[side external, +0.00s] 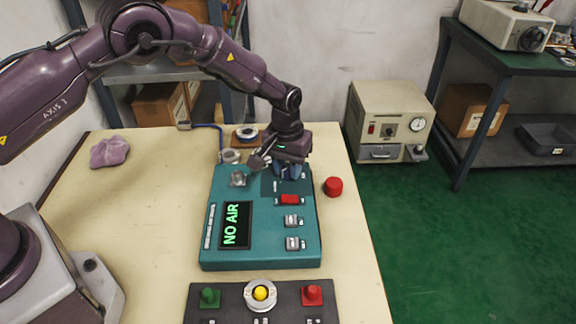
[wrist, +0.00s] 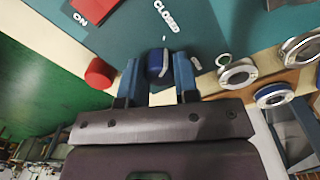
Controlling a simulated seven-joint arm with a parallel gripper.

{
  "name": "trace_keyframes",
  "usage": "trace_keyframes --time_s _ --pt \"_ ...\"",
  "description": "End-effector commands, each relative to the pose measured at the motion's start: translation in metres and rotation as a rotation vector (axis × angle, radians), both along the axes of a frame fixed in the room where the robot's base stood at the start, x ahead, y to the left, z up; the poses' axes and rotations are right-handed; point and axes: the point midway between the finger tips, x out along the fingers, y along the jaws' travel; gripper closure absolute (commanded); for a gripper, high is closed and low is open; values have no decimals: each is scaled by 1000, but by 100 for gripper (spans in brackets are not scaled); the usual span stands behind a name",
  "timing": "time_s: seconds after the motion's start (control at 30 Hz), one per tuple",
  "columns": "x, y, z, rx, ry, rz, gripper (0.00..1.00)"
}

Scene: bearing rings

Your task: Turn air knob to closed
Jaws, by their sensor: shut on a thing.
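The air knob (wrist: 157,64) is dark blue with a white stripe and sits on the teal panel (side external: 225,257). My gripper (wrist: 158,70) is shut on it, with one blue finger on each side. The word CLOSED is printed on the panel above the knob in the wrist view. In the side view my gripper (side external: 288,170) is low over the panel's back right corner and hides most of the knob. The panel's display (side external: 235,225) reads NO AIR in green.
A red switch (side external: 289,199) and grey switches run down the panel's right side. A red round cap (side external: 333,187) stands right of the panel. A dark button box (side external: 230,303) lies in front. Metal rings (wrist: 238,73) lie behind the panel. The table's left side is mostly clear.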

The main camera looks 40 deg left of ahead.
Motion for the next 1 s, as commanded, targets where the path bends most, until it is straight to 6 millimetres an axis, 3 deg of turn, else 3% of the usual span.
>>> trace_keyframes --time_s 0.4,1.0 --pt "0 0 1 1 1 234 95" --pt "0 0 1 -1 0 286 95"
